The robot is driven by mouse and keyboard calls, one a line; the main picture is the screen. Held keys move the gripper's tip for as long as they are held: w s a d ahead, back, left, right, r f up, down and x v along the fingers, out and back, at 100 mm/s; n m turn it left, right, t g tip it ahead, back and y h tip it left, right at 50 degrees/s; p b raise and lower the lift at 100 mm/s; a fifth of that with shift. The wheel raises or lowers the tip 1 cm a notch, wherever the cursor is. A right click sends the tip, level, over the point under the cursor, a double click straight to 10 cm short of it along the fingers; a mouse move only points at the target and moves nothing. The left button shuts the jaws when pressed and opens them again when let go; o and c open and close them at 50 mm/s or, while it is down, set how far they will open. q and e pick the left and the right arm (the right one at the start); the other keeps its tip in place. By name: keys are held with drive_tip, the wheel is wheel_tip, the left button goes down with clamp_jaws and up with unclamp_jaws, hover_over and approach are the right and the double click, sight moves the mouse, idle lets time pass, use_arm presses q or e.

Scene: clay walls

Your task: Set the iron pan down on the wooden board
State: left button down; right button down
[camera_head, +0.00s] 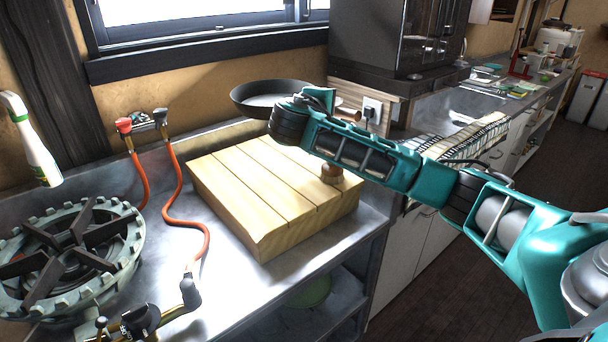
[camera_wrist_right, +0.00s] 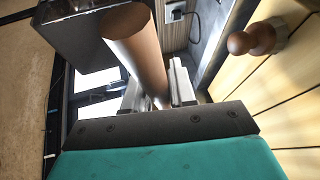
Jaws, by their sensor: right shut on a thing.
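The dark iron pan (camera_head: 255,98) is in the air above the back edge of the wooden board (camera_head: 232,192), roughly level. My right gripper (camera_wrist_right: 160,95) is shut on the pan's brown wooden handle (camera_wrist_right: 138,45). In the head view my right wrist hides part of the pan and most of the grip. The board is thick, pale and slatted, on the metal counter; it also shows in the right wrist view (camera_wrist_right: 285,100). My left gripper is not in view.
A small brown wooden knob-shaped object (camera_head: 332,174) stands on the board's right side, under my right arm. A gas burner (camera_head: 70,255) with red hoses is at left, near a spray bottle (camera_head: 36,150). Most of the board top is clear.

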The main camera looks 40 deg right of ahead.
wheel_tip(320, 180, down, 14)
drive_tip(key=shift+r+b, duration=0.25)
drive_tip(key=shift+b, duration=0.5)
wheel_tip(320, 180, down, 4)
drive_tip(key=shift+f+b, duration=0.1)
drive_tip(key=shift+b, duration=0.25)
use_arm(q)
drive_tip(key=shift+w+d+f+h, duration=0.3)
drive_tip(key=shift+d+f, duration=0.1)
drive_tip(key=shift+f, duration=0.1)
use_arm(e)
drive_tip(key=c, duration=1.4)
unclamp_jaws()
drive_tip(key=shift+f, duration=0.2)
drive_tip(key=o, duration=0.5)
drive_tip(key=shift+r, duration=0.15)
